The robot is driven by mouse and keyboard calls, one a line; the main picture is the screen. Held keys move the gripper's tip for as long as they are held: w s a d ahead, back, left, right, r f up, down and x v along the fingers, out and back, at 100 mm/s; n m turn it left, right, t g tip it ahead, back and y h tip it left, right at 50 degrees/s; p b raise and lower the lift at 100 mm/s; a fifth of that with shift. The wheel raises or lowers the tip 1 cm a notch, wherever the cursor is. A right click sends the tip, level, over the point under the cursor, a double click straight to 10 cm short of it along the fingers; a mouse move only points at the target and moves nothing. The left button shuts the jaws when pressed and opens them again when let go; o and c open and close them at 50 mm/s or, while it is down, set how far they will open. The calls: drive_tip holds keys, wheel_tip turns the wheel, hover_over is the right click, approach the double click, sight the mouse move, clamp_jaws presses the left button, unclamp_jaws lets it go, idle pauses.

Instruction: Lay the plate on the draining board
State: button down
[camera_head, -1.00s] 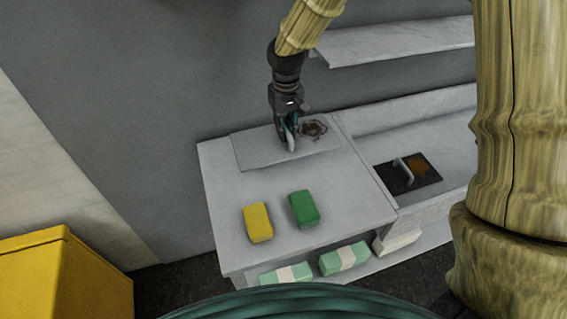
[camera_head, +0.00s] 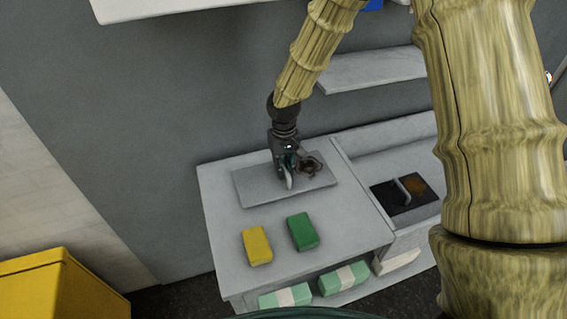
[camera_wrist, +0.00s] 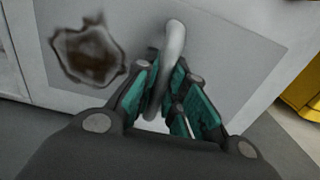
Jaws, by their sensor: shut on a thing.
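The plate is a flat grey rectangle (camera_head: 262,190) with an upright pale handle and a brown stain near its right end. It is over the back of the light counter top (camera_head: 217,215); I cannot tell whether it touches it. My gripper (camera_head: 289,178) points down and is shut on the handle. In the wrist view the plate (camera_wrist: 235,60) fills much of the picture, with the curved handle (camera_wrist: 174,45) between the fingers of my gripper (camera_wrist: 168,100). No part is labelled as the draining board; it may be this counter top.
A yellow block (camera_head: 256,246) and a green block (camera_head: 302,231) stand in front of the plate. A black plate with a handle (camera_head: 390,200) lies in the lower section at right. Green-and-white packs (camera_head: 343,279) are below. A shelf (camera_head: 370,70) is on the wall.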

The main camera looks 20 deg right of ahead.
sight(284, 166)
drive_tip(key=shift+f+p, duration=0.5)
drive_tip(key=shift+f, duration=1.15)
drive_tip(key=c, duration=1.5)
unclamp_jaws()
drive_tip(key=shift+f, duration=0.15)
drive_tip(key=shift+r+b, duration=2.05)
drive_tip(key=shift+r, duration=4.1)
